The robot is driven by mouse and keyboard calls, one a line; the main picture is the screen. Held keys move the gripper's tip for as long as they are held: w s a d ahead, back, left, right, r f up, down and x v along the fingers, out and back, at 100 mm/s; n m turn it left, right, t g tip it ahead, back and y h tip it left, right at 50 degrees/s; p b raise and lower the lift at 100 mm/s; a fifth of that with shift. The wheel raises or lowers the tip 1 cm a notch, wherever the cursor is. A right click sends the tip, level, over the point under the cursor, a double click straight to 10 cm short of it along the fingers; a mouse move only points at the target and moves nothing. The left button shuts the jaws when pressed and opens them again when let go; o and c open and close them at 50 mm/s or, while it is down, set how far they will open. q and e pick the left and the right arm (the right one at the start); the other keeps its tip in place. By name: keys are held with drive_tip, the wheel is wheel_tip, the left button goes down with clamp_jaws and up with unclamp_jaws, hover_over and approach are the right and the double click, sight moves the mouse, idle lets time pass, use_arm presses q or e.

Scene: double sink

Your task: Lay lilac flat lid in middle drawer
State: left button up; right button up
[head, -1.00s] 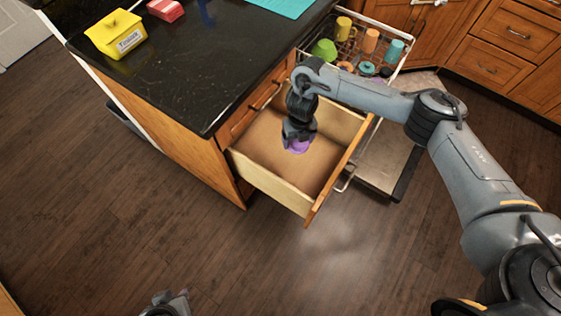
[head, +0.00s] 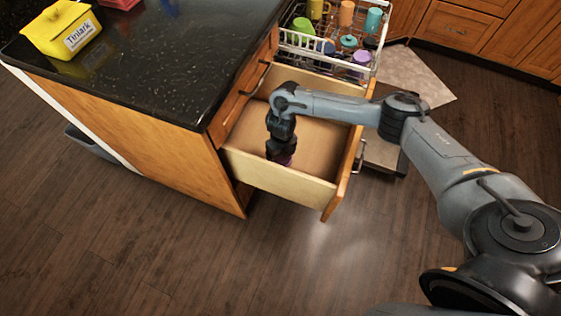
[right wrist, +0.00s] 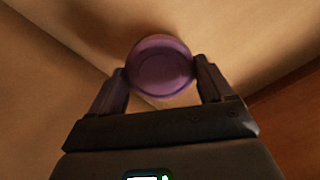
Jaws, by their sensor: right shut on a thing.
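The lilac flat lid (right wrist: 160,68) is round and sits between the two fingers of my right gripper (right wrist: 162,88) in the right wrist view. The gripper is shut on it. In the head view my right gripper (head: 280,155) points down inside the open drawer (head: 315,150), near its front-left corner, and only a sliver of the lid (head: 284,160) shows below it. I cannot tell whether the lid touches the drawer floor. The drawer looks otherwise empty. My left gripper is not in view.
A dish rack (head: 325,45) with several cups and lids stands behind the drawer. A dark countertop (head: 160,70) with a yellow box (head: 62,30) lies to the left. A closed drawer front (head: 235,105) is just above the open drawer.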

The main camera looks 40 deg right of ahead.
sight(281, 161)
wheel_tip(281, 161, down, 5)
drive_tip(key=shift+r+b, duration=0.15)
drive_tip(key=shift+b, duration=1)
drive_tip(key=shift+f, duration=0.4)
drive_tip(key=shift+a, duration=0.1)
drive_tip(key=shift+r, duration=0.1)
drive_tip(key=shift+w, duration=0.1)
drive_tip(key=o, duration=0.9)
drive_tip(key=shift+f, duration=0.2)
drive_tip(key=shift+r, duration=0.1)
